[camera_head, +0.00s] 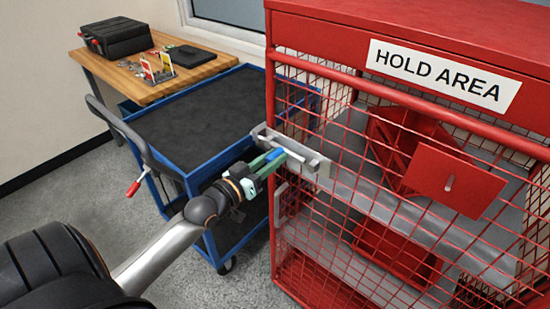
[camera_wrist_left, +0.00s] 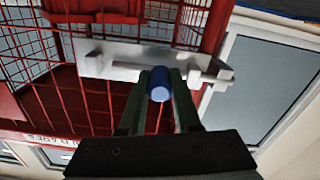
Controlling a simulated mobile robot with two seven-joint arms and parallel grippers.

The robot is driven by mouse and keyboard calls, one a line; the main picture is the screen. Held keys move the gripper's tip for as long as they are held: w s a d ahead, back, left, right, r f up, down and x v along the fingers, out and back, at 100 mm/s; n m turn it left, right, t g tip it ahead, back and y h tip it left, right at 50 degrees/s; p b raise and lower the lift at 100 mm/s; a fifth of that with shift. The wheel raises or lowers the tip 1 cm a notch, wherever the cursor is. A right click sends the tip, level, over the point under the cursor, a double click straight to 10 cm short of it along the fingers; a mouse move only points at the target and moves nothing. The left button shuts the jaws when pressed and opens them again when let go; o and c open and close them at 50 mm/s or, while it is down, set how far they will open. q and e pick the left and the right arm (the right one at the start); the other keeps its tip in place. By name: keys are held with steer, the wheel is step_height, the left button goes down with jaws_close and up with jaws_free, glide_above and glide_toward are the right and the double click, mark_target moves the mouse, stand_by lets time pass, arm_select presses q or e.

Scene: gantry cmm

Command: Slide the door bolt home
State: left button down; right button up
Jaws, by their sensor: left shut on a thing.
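The door bolt (camera_head: 302,157) is a light grey bar on a metal plate, mounted on the red mesh door of the cage marked HOLD AREA. In the left wrist view the bolt bar (camera_wrist_left: 195,75) runs across the plate (camera_wrist_left: 110,62). Its blue knob (camera_wrist_left: 160,84) sits between the fingers of my left gripper (camera_wrist_left: 158,100). In the head view my left gripper (camera_head: 272,161) is shut on the blue knob at the bolt plate, hiding part of it. My right gripper is not in view.
The red cage (camera_head: 400,30) fills the right side, with red bins behind its mesh. A blue cart (camera_head: 190,118) with a dark top stands left of it. A wooden bench (camera_head: 130,72) holding a black case (camera_head: 115,36) is at the back left. Grey floor shows at lower left.

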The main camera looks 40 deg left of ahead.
arm_select(q)
steer(key=shift+a, duration=0.25)
steer(key=c, duration=0.6)
jaws_free()
steer(key=shift+s, duration=0.1)
steer(key=s+a+b, duration=0.1)
steer(key=s, duration=1.1)
steer(key=shift+s, duration=0.15)
